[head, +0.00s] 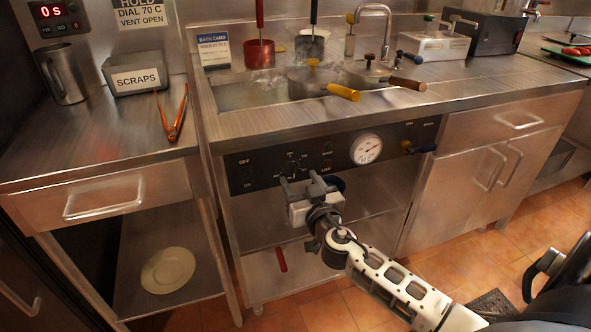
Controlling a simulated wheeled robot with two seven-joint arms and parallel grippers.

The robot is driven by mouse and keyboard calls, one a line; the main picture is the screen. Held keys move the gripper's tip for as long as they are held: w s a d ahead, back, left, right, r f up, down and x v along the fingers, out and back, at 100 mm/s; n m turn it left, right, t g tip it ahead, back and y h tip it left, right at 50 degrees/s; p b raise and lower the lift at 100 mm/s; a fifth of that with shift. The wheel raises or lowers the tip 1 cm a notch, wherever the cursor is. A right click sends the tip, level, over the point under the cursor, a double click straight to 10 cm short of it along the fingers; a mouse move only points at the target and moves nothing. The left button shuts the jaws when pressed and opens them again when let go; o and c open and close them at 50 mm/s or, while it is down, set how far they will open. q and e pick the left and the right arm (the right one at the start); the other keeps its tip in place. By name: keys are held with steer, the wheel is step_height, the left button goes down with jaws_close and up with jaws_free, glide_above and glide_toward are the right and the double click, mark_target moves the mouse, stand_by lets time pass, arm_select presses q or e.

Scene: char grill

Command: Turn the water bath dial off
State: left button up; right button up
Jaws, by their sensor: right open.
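The water bath is set in the steel counter, and its black control panel (265,180) runs along the front. A small dark dial (292,163) with faint markings around it sits on the panel, right of the word OFF; its exact setting is too small to read. My right gripper (302,183) is open, just below and in front of the dial, with its fingers toward the panel. I see no contact with the dial. The gripper hides the panel's lower edge there. My left gripper is out of view.
Pans with handles (343,91) sit in the steaming bath above. Red tongs (179,114) lie on the left counter. The shelf below holds a red-handled item (281,259).

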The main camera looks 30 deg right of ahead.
mark_target(294, 171)
steer(key=x, duration=0.2)
steer(key=shift+w+d, duration=0.1)
steer(key=shift+w, duration=0.25)
steer(key=shift+w+d, duration=0.1)
steer(key=shift+w, duration=0.45)
steer(key=c, duration=0.9)
steer(key=shift+c, duration=0.2)
steer(key=shift+n, duration=0.3)
